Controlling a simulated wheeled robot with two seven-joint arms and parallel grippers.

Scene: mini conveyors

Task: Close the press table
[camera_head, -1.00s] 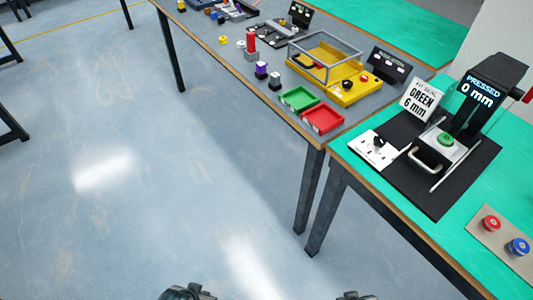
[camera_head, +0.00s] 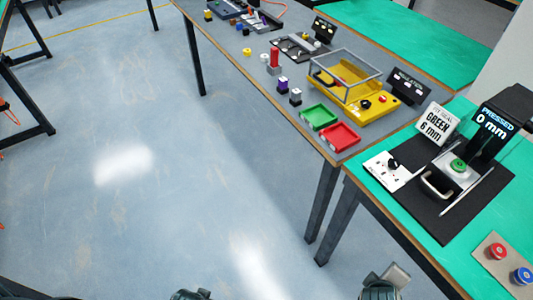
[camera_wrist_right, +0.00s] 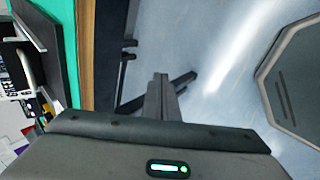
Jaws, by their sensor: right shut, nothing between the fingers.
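The press (camera_head: 490,118) stands on the green-topped table at the right; its display reads "PRESSED 0 mm". Its sliding table (camera_head: 447,172) lies in front of the column, drawn out along rails, with a green round piece (camera_head: 458,165) on it. My right gripper (camera_wrist_right: 161,80) is shut and empty over the floor in the right wrist view. A part of my right arm (camera_head: 381,284) shows at the bottom of the head view, well away from the handle. No left fingers show.
A sign reading "GREEN 6 mm" (camera_head: 436,124) and a white panel with a black knob (camera_head: 388,170) stand left of the press. Red (camera_head: 497,251) and blue buttons (camera_head: 523,276) are nearer. Green (camera_head: 319,117) and red trays (camera_head: 340,137) sit on the adjoining grey table. Floor in front is clear.

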